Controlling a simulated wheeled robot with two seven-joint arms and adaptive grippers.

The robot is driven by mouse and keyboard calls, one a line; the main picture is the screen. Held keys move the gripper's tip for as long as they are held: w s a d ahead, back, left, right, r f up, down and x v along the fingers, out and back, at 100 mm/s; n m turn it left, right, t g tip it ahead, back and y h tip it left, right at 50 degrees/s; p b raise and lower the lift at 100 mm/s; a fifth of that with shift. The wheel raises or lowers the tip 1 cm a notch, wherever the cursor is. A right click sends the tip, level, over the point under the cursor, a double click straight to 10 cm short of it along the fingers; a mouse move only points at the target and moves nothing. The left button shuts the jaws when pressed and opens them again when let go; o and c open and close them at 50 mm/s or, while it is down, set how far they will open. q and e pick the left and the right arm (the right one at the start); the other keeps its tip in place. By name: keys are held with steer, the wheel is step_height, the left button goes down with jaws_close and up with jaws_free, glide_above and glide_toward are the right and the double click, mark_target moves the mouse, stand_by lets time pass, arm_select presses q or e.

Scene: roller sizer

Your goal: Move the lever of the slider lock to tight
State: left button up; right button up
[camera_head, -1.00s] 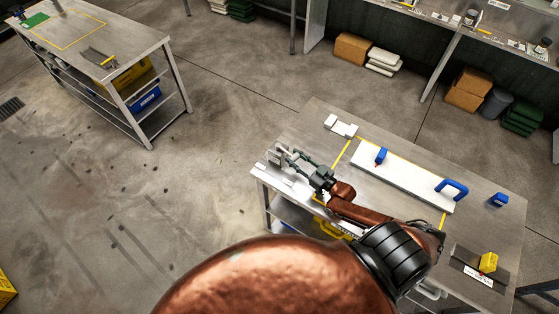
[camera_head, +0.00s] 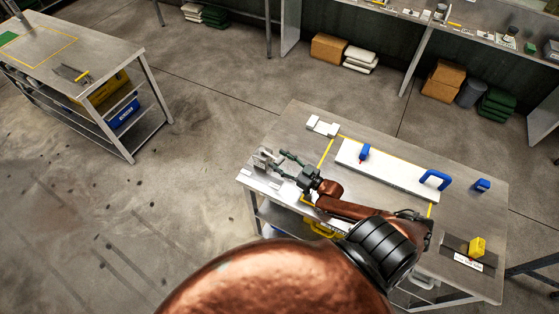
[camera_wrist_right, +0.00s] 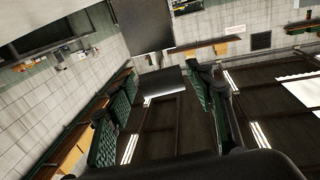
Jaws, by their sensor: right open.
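A long white board (camera_head: 395,172) lies on the metal table in the head view. It carries a small blue lever-like part with a red tip (camera_head: 364,152) near its left end and a blue arched handle (camera_head: 435,179) near its right end. No part can be read as the slider lock or its tight mark. My right gripper (camera_head: 276,163) is open at the table's left end, apart from the white board. A small grey plate-like part (camera_head: 264,157) shows by its fingertips. In the right wrist view, grey plates (camera_wrist_right: 165,82) show beyond the open fingers (camera_wrist_right: 160,110). My left gripper is out of view.
A yellow block (camera_head: 477,245) stands on a dark strip at the table's right front. A blue part (camera_head: 482,185) is right of the board. White blocks (camera_head: 322,125) lie at the back left corner. Another table (camera_head: 85,75) stands far left, with open floor between.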

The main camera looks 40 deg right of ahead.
steer(key=v, duration=1.2)
steer(key=shift+f, duration=0.1)
